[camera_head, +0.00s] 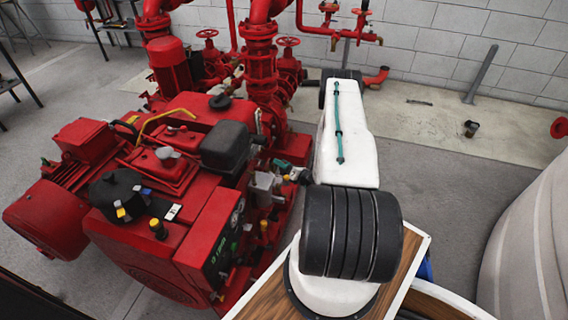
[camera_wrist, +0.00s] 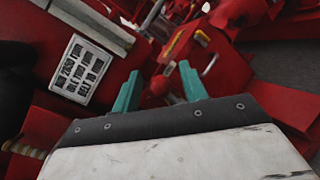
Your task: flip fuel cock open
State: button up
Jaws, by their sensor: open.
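My gripper (camera_wrist: 159,82) shows two teal fingers spread apart with nothing held between them. In the head view, my gripper (camera_head: 291,171) is at the right side of the red pump engine (camera_head: 205,215), partly hidden by my arm. In the wrist view, small red fittings and a yellow-marked part (camera_wrist: 175,43) lie beyond the fingertips. I cannot tell for certain which of these is the fuel cock, or whether its lever is open or closed. No clear contact between the fingers and any part shows.
A white data plate (camera_wrist: 84,70) is on a red surface left of the fingers. Red pipes and valves (camera_head: 260,55) rise behind the engine. A grey post (camera_head: 481,75) stands near the block wall. Grey floor (camera_head: 440,190) is free at the right.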

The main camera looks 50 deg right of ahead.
grip_shut()
jog(key=shift+s+a+r+n+t, duration=0.1)
jog(key=shift+a+n+t, duration=0.1)
jog(key=shift+n, duration=0.25)
jog(key=shift+s+a+f+n+t, duration=0.1)
jog(key=shift+a+n+t, duration=0.1)
jog(key=shift+n, duration=0.3)
jog(key=shift+s+a+r+n+t, duration=0.1)
jog(key=shift+a+n+t, duration=0.1)
jog(key=shift+n, duration=0.25)
grip_release()
jog(key=s, duration=0.7)
jog(key=shift+s+f, duration=0.35)
jog(key=shift+f, duration=0.05)
